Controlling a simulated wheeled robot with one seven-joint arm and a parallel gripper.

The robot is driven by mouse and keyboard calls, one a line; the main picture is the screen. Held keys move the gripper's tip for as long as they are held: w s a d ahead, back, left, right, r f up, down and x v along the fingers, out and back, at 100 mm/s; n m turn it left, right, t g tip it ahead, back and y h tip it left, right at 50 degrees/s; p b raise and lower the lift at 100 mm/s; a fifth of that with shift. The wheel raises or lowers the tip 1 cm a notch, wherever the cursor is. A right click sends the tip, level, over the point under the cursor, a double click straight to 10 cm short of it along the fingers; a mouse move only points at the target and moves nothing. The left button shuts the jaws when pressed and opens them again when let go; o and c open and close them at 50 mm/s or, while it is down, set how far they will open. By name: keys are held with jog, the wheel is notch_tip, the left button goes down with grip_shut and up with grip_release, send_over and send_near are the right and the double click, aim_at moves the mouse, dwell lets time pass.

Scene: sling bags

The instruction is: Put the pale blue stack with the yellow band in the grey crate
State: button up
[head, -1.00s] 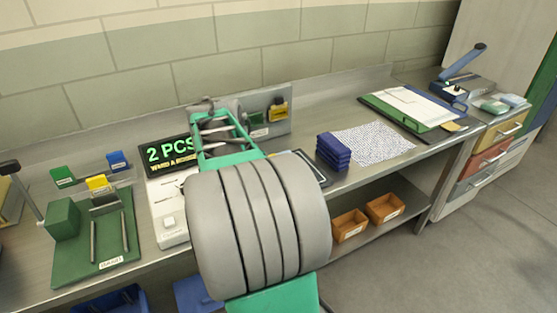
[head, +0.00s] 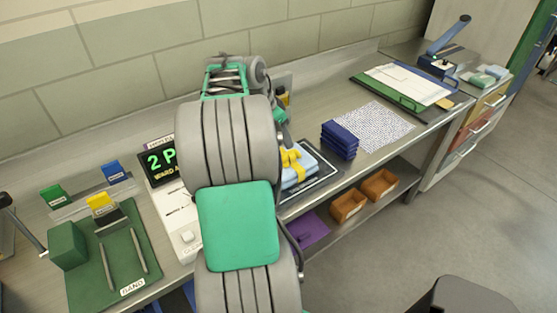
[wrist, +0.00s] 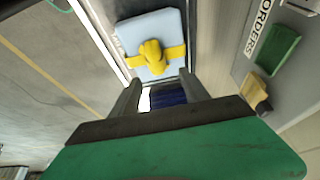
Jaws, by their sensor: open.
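The pale blue stack with a yellow band (head: 300,165) lies on a dark, white-edged mat (head: 325,177) on the bench, partly hidden by my arm in the head view. In the wrist view the pale blue stack (wrist: 134,35) shows whole, with a yellow knot on top. My gripper (wrist: 160,86) is open, its two fingers apart and just short of the stack in that picture. Nothing is held. My arm hides the gripper in the head view. I cannot make out a grey crate for certain.
A dark blue stack (head: 339,141) stands beside the mat, near a speckled sheet (head: 375,125). A display (head: 160,163) and green board (head: 115,255) are left. Orange bins (head: 348,205) and a purple item (head: 310,230) are below. A dark object (head: 465,298) is at bottom right.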

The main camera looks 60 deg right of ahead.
aim_at(290, 152)
jog(key=x, duration=0.2)
jog(key=p+x, duration=0.1)
jog(key=x, duration=0.4)
jog(key=shift+s+a+f+p, duration=0.1)
jog(key=shift+s+a+p, duration=0.05)
jog(key=shift+s+p, duration=0.2)
jog(key=shift+a, duration=0.1)
grip_shut()
jog(key=shift+w, duration=0.1)
dwell(0.7)
